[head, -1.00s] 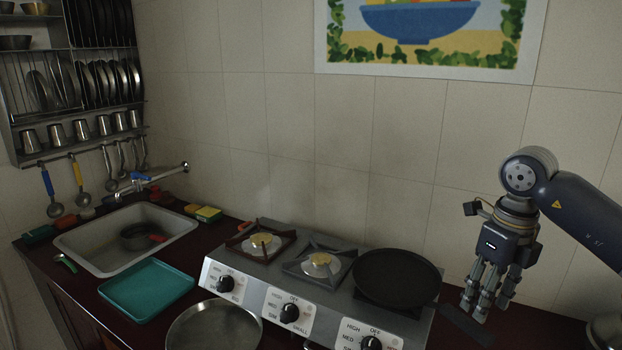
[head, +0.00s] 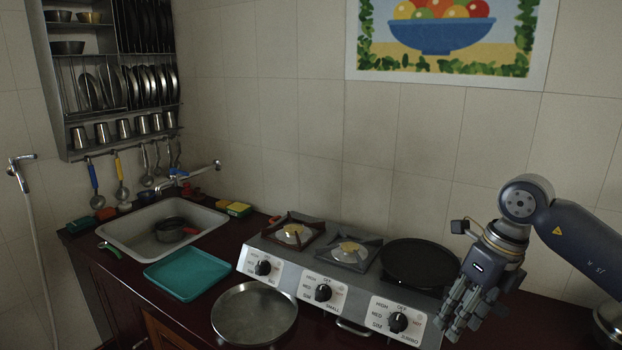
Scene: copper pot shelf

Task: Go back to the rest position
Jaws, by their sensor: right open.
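My right gripper (head: 468,312) points down in front of the right end of the stove, its fingers apart with nothing seen between them. It covers part of the stove's right edge and the area where the black pan's handle lies. The black flat pan (head: 420,261) sits on the right burner of the stove (head: 345,292). My left gripper is not in view.
A round metal pan (head: 254,314) and a teal tray (head: 188,273) lie on the dark counter left of the stove. The sink (head: 140,229) holds a small dark pot (head: 170,230). A dish rack (head: 112,140) hangs at left.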

